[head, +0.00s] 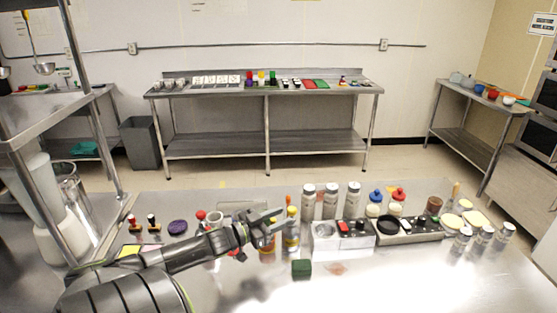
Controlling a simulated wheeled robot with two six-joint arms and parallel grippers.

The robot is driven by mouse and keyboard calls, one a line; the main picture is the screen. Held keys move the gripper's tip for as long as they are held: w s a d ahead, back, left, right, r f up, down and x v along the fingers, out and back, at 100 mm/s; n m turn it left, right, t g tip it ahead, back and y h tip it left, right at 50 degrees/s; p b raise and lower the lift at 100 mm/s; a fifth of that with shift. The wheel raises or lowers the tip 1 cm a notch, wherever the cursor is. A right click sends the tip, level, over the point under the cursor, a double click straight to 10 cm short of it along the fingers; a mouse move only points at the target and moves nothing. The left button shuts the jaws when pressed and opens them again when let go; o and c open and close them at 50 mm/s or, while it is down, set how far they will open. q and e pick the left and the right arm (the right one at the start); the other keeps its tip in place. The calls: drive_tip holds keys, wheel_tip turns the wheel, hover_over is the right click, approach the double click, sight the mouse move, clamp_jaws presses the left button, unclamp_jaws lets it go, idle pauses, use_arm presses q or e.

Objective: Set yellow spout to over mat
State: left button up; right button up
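My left gripper (277,220) reaches in from the left over the near steel counter. Its two fingers point right and look spread apart. A small yellow-topped upright thing (292,212) stands just past the fingertips; it may be the yellow spout, but it is too small to be sure. I cannot tell whether the fingers touch it. My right gripper is not in view.
A dark green block (301,269) sits in front of the gripper. Tall grey-capped canisters (331,200) and a box with red and black knobs (343,238) stand to the right. A purple disc (178,227) lies left.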

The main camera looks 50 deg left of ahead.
use_arm(q)
drive_tip(key=s+a, duration=0.1)
drive_tip(key=s, duration=0.6)
drive_tip(key=shift+s+p, duration=0.2)
drive_tip(key=shift+p, duration=0.15)
